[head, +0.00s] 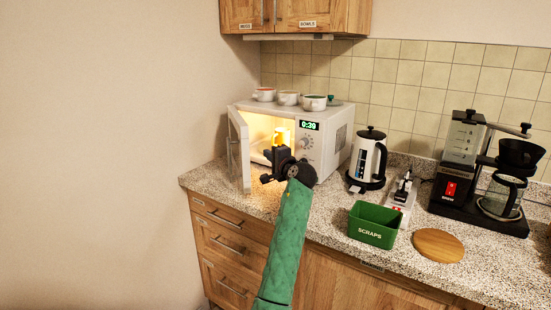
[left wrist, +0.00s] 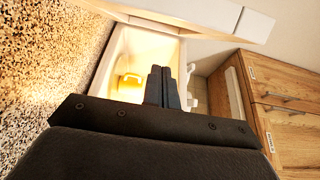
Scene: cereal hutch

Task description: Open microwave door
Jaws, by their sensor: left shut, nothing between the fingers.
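The white microwave (head: 325,135) stands on the counter against the tiled wall, its display lit. Its door (head: 238,150) is swung open toward the left, and the cavity glows warm yellow. A yellow item (head: 281,136) is inside; it also shows in the left wrist view (left wrist: 130,84). My left gripper (head: 279,152) is in front of the open cavity, to the right of the door and apart from it. In the left wrist view its two dark fingers (left wrist: 161,86) are together and empty, with the door (left wrist: 215,18) across the top. My right gripper is not in view.
Several small bowls (head: 288,98) sit on top of the microwave. To its right are a kettle (head: 367,158), a green scraps bin (head: 373,226), a round wooden board (head: 438,245) and a coffee maker (head: 460,160). The counter's left front corner is clear.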

